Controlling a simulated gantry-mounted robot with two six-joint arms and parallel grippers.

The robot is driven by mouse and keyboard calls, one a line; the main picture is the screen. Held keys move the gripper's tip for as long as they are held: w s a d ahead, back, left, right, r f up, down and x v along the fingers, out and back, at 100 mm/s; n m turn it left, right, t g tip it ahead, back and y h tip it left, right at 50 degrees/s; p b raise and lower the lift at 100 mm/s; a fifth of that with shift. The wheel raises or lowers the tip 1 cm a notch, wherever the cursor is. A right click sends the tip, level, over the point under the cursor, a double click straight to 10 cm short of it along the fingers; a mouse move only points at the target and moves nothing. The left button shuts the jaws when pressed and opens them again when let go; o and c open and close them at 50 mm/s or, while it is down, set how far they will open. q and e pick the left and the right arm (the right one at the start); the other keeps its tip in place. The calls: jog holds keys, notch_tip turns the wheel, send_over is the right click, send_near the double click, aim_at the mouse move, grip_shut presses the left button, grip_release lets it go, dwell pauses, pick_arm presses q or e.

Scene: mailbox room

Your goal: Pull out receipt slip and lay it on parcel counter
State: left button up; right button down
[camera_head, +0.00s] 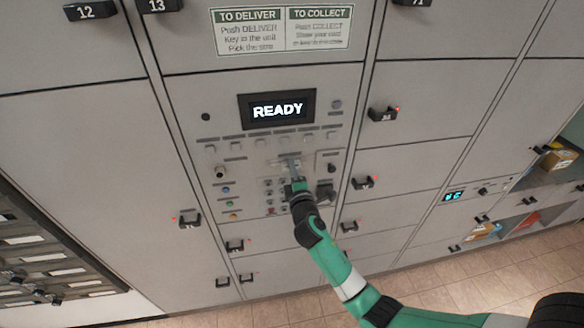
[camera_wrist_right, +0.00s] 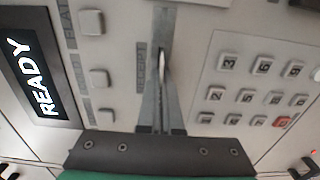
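My right gripper (camera_head: 291,165) reaches the locker's control panel, at the slot below the READY screen. In the right wrist view, its two grey fingers (camera_wrist_right: 162,75) point at a slot labelled RECEIPT and are close together. A thin pale edge, seemingly the receipt slip (camera_wrist_right: 163,62), shows between the fingertips. The fingers look shut on it; the slip is seen edge-on and most of it is hidden. My left gripper is in neither view. I cannot make out which surface is the parcel counter.
The READY screen (camera_head: 277,109) and a row of buttons sit above the slot. A keypad (camera_wrist_right: 250,85) is right beside the fingers. Locker doors with black handles surround the panel. Open compartments with boxes (camera_head: 558,158) stand at the far right. Tiled floor (camera_head: 440,285) lies below.

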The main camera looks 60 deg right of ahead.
jog(key=p+v, duration=0.1)
jog(key=v, duration=0.8)
jog(key=shift+p, duration=0.4)
dwell(0.6)
